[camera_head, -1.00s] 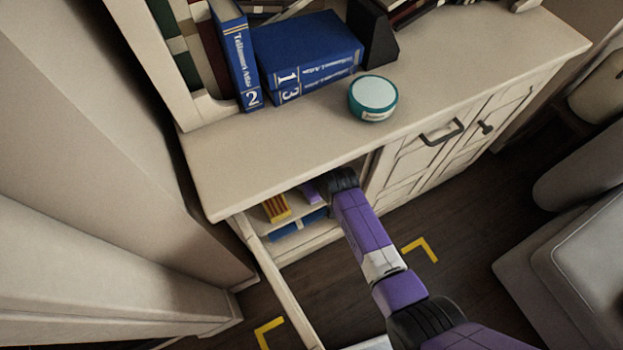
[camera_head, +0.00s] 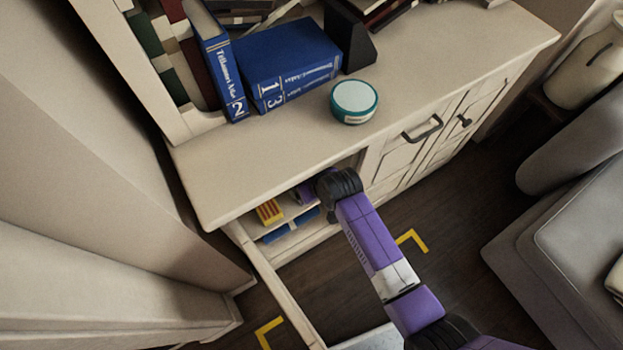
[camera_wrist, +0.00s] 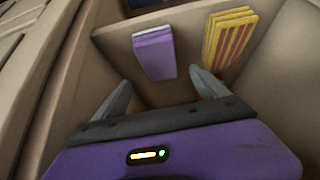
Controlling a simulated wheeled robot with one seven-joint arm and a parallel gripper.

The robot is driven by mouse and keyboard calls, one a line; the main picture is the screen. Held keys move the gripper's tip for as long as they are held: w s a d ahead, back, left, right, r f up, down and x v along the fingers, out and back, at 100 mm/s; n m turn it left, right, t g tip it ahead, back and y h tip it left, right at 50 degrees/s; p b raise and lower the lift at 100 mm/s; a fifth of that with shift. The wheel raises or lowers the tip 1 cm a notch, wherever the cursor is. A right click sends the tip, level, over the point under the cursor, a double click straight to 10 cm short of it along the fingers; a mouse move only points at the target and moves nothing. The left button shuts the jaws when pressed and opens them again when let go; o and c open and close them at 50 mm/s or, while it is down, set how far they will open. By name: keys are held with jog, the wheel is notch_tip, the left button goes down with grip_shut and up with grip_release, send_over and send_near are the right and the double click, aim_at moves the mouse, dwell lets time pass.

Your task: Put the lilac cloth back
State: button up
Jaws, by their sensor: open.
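The lilac cloth (camera_wrist: 154,54) is a folded purple block with a paler top edge, lying on a shelf inside the cabinet. My gripper (camera_wrist: 162,84) is open and empty in the wrist view. Its two fingers point toward the shelf, and the cloth lies just beyond the fingertips, roughly between them and apart from them. A yellow-and-red striped cloth (camera_wrist: 230,38) lies to its right; it also shows in the head view (camera_head: 269,211). In the head view my forearm reaches into the cabinet opening; I cannot tell whether the purple patch there is cloth or gripper.
The cabinet top (camera_head: 270,150) overhangs the opening. An open door (camera_head: 285,295) stands at the left front. Blue items (camera_head: 277,234) lie on a lower shelf. A teal round tin (camera_head: 354,102) and blue books (camera_head: 285,62) stand on top. Closed doors (camera_head: 405,155) are to the right.

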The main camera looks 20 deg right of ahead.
jog(key=shift+p+v, duration=0.3)
jog(key=shift+v, duration=1.75)
jog(key=shift+s, duration=0.1)
jog(key=s+d+r+t, duration=0.2)
jog(key=s+d, duration=0.1)
jog(key=s, duration=0.6)
jog(key=s+d+r+t, duration=0.2)
jog(key=s+d, duration=0.1)
jog(key=s, duration=0.7)
jog(key=s+r+m+t, duration=0.1)
jog(key=s+r+t, duration=0.1)
jog(key=s+r, duration=0.5)
jog(key=s+r+m+t+h, duration=0.1)
jog(key=s+r, duration=0.6)
jog(key=r, duration=0.9)
jog(key=shift+s+t, duration=0.2)
jog(key=shift+t, duration=0.6)
jog(key=shift+r, duration=0.1)
